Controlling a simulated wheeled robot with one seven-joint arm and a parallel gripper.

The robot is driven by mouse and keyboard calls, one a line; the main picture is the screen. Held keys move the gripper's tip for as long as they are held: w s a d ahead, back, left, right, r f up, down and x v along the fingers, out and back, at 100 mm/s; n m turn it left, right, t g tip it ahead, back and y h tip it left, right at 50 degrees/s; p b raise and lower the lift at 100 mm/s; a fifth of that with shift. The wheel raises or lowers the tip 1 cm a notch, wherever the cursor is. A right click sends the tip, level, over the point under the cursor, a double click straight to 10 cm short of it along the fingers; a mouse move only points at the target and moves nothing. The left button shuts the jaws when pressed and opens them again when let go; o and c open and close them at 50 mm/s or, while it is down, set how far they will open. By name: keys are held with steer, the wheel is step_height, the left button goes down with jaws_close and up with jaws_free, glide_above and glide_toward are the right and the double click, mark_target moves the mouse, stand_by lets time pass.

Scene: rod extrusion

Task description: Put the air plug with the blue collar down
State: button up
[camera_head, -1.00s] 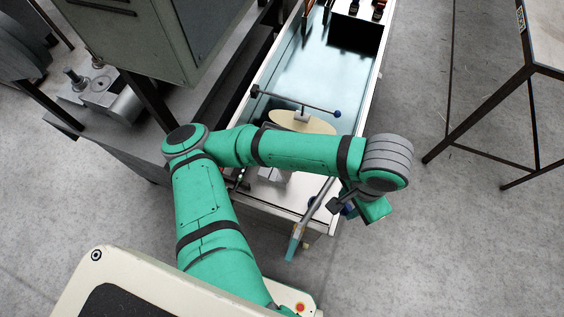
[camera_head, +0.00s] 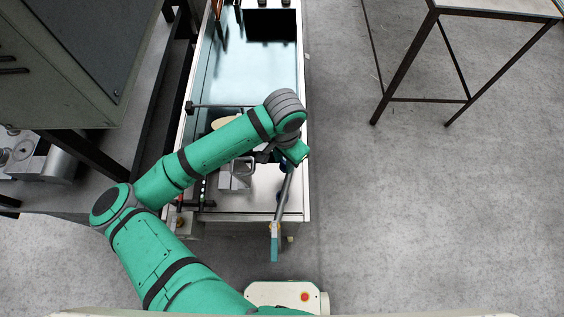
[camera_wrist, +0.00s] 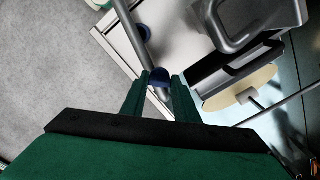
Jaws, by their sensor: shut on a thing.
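My gripper (camera_wrist: 160,84) shows at the bottom of the wrist view, its two green fingers close together. A small part with a blue collar (camera_wrist: 159,76) sits between the fingertips, and I take it as the air plug. The fingers are shut on it. The rest of the plug is hidden or too small to tell. In the head view, my wrist covers the gripper and the plug, above the near right corner of the white-rimmed trough.
A dark-framed table (camera_head: 440,50) stands at right. The floor between is clear.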

mark_target(282, 164)
steer(key=shift+w+a+f, duration=0.25)
steer(key=shift+w+f, duration=0.2)
steer(key=shift+f, duration=0.25)
steer(key=shift+w+a+f, duration=0.1)
steer(key=shift+w+f, duration=0.1)
steer(key=shift+f, duration=1.55)
steer(key=shift+f, duration=0.15)
steer(key=o, duration=1)
step_height(282, 164, up, 12)
steer(key=shift+r, duration=0.15)
steer(key=shift+w, duration=0.1)
